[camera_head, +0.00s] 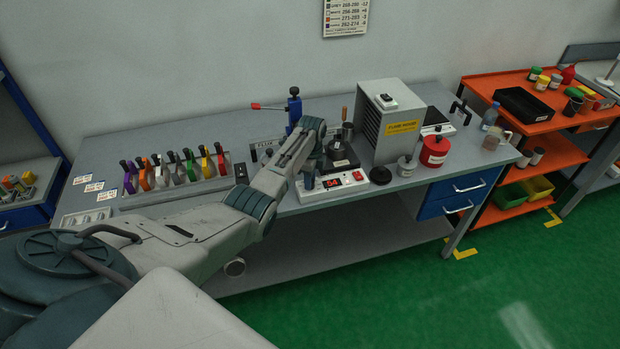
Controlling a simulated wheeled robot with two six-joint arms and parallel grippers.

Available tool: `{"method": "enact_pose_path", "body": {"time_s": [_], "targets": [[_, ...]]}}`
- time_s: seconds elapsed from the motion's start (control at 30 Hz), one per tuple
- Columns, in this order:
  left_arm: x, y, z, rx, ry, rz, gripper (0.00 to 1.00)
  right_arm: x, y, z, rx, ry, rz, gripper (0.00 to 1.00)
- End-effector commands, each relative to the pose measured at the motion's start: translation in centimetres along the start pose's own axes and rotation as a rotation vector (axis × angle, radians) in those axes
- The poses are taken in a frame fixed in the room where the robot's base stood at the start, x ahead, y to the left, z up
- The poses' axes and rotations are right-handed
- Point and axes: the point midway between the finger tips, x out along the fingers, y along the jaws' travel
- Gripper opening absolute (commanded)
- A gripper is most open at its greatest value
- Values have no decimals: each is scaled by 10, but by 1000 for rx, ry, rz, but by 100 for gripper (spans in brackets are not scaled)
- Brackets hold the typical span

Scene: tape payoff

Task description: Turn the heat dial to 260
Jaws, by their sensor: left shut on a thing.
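The white heating unit (345,187) stands at the front edge of the grey bench, with a dark plate and a dark piece on top. Its small red display (333,183) seems to read 54, and a red switch is right of it. My left arm reaches over the bench from the left. My left gripper (309,182) points down at the left end of the unit's front panel and is shut on what seems to be the heat dial, which it hides. The dial's marks cannot be read. My right gripper is out of view.
Several coloured-handled tools (175,172) stand in a rack on the left. A fume box (391,120) stands behind, right of the unit. A printed chart (346,17) hangs on the wall.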

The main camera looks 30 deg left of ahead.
Motion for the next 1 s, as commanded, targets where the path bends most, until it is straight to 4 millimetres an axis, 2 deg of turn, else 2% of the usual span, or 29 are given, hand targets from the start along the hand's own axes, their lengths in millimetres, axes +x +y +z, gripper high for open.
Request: {"method": "enact_pose_path", "body": {"time_s": [0.3,0.8,0.83,0.93,1.0], "targets": [[-2,-1,-1,106,-5,-4,7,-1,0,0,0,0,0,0],[-2,-1,-1,123,-6,-4,7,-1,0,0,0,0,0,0],[-2,-1,-1,123,-6,-4,34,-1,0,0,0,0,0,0],[-2,-1,-1,123,-6,-4,51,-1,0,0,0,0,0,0],[-1,-1,0,123,-6,-3,51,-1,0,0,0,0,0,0]]}}
